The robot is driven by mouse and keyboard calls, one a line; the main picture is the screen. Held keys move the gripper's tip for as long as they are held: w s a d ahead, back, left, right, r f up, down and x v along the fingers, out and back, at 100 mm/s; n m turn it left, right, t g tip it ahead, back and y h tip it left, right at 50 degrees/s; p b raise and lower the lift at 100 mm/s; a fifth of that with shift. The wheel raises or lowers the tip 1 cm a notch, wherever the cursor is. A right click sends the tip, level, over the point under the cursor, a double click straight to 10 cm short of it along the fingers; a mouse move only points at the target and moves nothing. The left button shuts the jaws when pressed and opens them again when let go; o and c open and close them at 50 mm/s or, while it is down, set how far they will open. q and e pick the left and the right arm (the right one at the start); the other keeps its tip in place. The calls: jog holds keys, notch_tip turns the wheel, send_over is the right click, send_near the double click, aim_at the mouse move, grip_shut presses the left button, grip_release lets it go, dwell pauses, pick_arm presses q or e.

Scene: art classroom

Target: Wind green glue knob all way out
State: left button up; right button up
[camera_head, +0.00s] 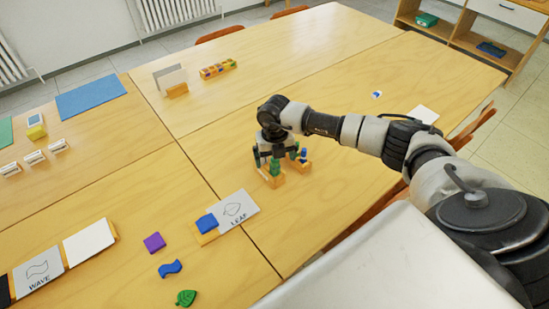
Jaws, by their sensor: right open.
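A green glue stick (275,167) stands upright in a small wooden holder (275,180) on the table, in the middle of the head view. My right gripper (273,160) points down over it, open, with its fingers around the upper part of the green stick. I cannot tell whether a finger touches it. The knob itself is too small and partly hidden to make out. A blue glue stick (303,155) stands in another wooden holder just to the right, close beside the gripper. My left gripper is not in view.
A leaf card (238,210) and a blue block (207,223) lie in front left of the gripper. Purple (154,243), blue wave (170,268) and green leaf (186,298) pieces lie nearer. The table right of the holders is mostly clear.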

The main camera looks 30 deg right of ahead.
dwell(0.3)
jog(key=shift+f+n+b, duration=0.1)
jog(key=shift+n+b, duration=0.4)
jog(key=shift+n, duration=0.3)
jog(key=n+b, duration=0.2)
jog(key=n, duration=0.2)
jog(key=shift+n, duration=0.3)
jog(key=n+b, duration=0.2)
jog(key=n, duration=0.3)
jog(key=shift+c, duration=0.2)
jog(key=c, duration=1.4)
